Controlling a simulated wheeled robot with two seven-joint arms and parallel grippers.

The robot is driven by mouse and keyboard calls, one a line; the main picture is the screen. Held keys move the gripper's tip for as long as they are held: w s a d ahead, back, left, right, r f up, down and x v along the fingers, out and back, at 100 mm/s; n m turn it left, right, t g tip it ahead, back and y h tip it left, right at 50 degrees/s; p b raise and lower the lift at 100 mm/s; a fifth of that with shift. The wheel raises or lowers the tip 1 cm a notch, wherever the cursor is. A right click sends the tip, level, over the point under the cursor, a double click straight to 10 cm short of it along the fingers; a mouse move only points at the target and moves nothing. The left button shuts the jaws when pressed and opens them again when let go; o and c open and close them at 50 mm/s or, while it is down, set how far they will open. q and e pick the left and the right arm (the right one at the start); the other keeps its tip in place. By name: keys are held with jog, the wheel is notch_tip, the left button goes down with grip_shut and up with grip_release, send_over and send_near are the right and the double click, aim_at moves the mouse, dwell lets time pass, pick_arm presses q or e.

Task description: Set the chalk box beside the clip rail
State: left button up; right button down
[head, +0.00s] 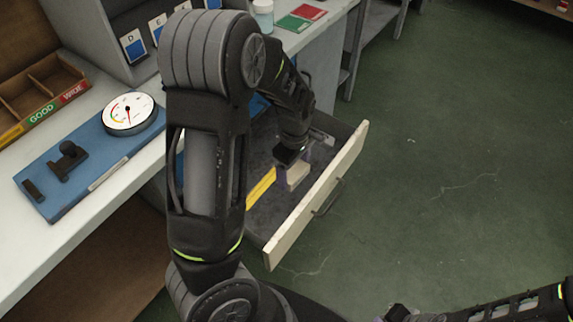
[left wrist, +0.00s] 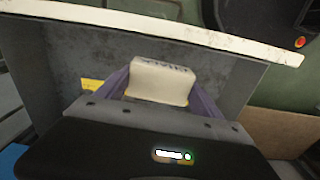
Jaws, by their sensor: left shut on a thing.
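The chalk box, a small cream block (head: 298,173), is inside the open drawer (head: 318,195) in the head view. In the left wrist view the cream box (left wrist: 160,82) has dark lettering on its top edge and sits between two purple fingers. My left gripper (head: 293,165) reaches down into the drawer and is shut on this box. No part that I can surely call the clip rail shows; a grey piece (head: 321,136) lies at the drawer's far end. My right gripper (head: 400,314) is at the bottom edge of the head view, too cut off to read.
A yellow strip (head: 261,187) lies in the drawer. The bench at left holds a blue board (head: 95,160), a round dial (head: 129,113) and a sorting tray (head: 40,95). Red and green cards (head: 300,18) lie at the back. Green floor is free at right.

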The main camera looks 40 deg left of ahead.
pick_arm(q)
jog(key=w+d+r+m, duration=0.6)
jog(key=r+m, duration=0.2)
jog(key=r, duration=0.2)
jog(key=w+d+r+m, duration=0.5)
jog(key=d+r+m, duration=0.1)
jog(key=r+m, duration=0.3)
jog(key=shift+w+r+m, duration=0.3)
jog(key=shift+w+r, duration=0.05)
jog(key=shift+r, duration=0.2)
jog(key=shift+d, duration=0.1)
